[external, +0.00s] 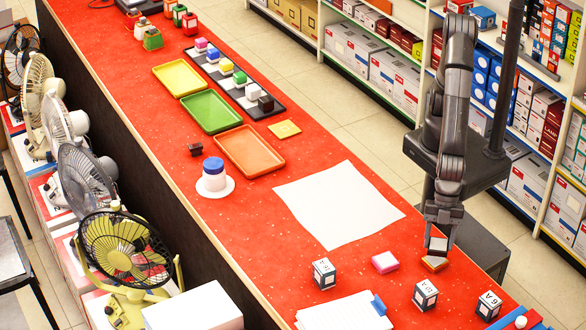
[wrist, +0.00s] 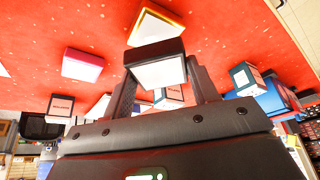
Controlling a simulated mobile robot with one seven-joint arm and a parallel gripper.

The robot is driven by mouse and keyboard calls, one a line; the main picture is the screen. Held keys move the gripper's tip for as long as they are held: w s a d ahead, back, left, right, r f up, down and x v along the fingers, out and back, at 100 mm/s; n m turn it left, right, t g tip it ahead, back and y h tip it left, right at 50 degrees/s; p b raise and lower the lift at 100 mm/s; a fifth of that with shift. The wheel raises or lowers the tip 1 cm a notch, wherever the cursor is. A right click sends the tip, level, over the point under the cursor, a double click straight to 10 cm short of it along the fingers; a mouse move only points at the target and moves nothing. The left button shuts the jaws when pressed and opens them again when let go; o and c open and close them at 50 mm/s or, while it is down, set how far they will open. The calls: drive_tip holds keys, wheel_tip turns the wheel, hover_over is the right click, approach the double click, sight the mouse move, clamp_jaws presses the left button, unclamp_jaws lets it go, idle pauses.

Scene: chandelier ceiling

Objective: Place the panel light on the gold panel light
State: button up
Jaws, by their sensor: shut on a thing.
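My gripper (external: 438,238) is shut on a small panel light (external: 437,246) with dark sides and a white face, near the right edge of the red counter. In the wrist view the panel light (wrist: 160,74) sits between the two fingers. The gold panel light (external: 435,263) lies on the counter directly below it. In the wrist view the gold panel light (wrist: 156,26) shows a white face with a gold rim, partly hidden by the held one. I cannot tell whether the two touch.
A pink panel light (external: 385,262) lies just left. Several black-and-white cubes (external: 425,295) stand toward the front edge. A white sheet (external: 336,205) lies behind, with an orange tray (external: 249,151) beyond. A paper stack (external: 345,312) is at the front.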

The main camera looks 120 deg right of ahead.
sight(439, 240)
drive_tip(key=shift+f, duration=1.85)
drive_tip(key=shift+f, duration=0.1)
drive_tip(key=o, duration=1)
drive_tip(key=v, duration=1.2)
